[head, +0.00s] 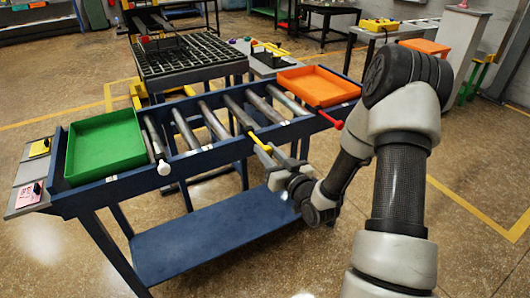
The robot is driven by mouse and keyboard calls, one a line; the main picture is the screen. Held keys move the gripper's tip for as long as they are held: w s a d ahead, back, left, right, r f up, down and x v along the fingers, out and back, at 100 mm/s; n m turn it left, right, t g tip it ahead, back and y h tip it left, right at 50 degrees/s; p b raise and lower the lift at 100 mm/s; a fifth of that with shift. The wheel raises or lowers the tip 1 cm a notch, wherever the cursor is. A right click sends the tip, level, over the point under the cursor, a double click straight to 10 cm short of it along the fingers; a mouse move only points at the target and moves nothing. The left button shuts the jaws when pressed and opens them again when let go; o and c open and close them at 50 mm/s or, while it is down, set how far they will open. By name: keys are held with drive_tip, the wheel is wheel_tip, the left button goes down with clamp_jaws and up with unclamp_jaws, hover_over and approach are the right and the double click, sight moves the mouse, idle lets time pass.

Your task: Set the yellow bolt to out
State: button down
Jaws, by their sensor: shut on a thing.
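The yellow bolt (258,141) sticks out from the front rail of the blue roller table (215,155), near the middle right. My gripper (266,150) is at the front of that rail, shut on the yellow bolt. The fingers hide part of the bolt's outer end. How far the bolt is pulled out is hard to tell from this view.
A white-ended bolt (163,168) and a red-ended bolt (331,122) stick out from the same rail on either side. A green tray (105,148) sits at the table's left end, an orange tray (318,87) at the right. Bare steel rollers lie between. Open floor lies in front.

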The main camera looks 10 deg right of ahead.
drive_tip(key=shift+s+f, duration=0.1)
drive_tip(key=c, duration=1.4)
unclamp_jaws()
drive_tip(key=shift+s+d, duration=0.1)
drive_tip(key=shift+s, duration=0.05)
drive_tip(key=p+v, duration=0.4)
drive_tip(key=v, duration=1.3)
drive_tip(key=shift+s, duration=0.1)
